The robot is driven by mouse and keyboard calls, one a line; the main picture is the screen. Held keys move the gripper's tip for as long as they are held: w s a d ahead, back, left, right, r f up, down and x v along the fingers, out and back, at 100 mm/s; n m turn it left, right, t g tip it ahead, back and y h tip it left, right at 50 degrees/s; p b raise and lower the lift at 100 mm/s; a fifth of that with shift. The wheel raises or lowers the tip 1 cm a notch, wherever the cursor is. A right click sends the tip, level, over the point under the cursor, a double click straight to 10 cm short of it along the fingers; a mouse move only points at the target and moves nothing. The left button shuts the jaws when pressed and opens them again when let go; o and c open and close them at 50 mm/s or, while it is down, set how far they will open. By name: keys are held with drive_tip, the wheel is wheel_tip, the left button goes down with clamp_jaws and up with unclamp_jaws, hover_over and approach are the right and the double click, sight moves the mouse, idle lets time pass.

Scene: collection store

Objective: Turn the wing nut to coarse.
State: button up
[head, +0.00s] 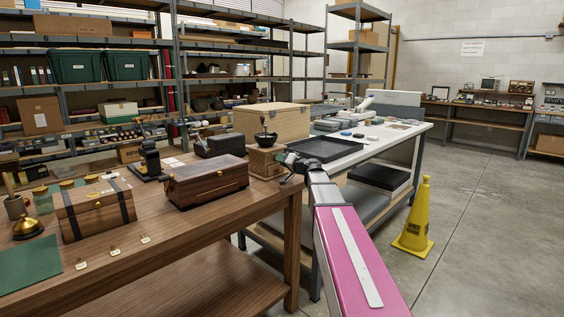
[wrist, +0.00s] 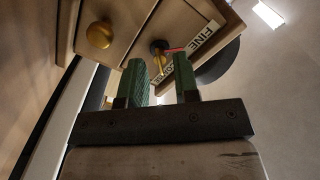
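The coffee grinder (head: 265,160), a wooden box with a dark bowl on top, stands near the right end of the wooden table. In the wrist view its wooden body (wrist: 125,22) fills the top, tilted. The small brass wing nut (wrist: 159,62) sits by a dark round hub, with a red pointer (wrist: 175,49) towards the "FINE" label (wrist: 200,39). A second label is mostly hidden by a finger. My gripper (wrist: 161,70) has green fingers apart, with the wing nut showing in the gap near their tips. Contact cannot be told. In the head view my gripper (head: 292,160) is right beside the grinder.
A brass drawer knob (wrist: 99,35) shows left of the fingers. A brown wooden chest (head: 207,183) stands left of the grinder and a larger wooden box (head: 272,122) behind it. A black tray (head: 326,149) lies on the white table at right. A yellow cone (head: 414,220) stands on the floor.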

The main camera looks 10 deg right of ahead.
clamp_jaws()
drive_tip(key=shift+m, duration=0.4)
drive_tip(key=m, duration=0.6)
drive_tip(key=shift+w+f, duration=0.1)
drive_tip(key=m, duration=0.5)
drive_tip(key=shift+f+m, duration=0.1)
drive_tip(key=shift+m, duration=0.3)
drive_tip(key=m, duration=0.5)
drive_tip(key=shift+m, duration=0.3)
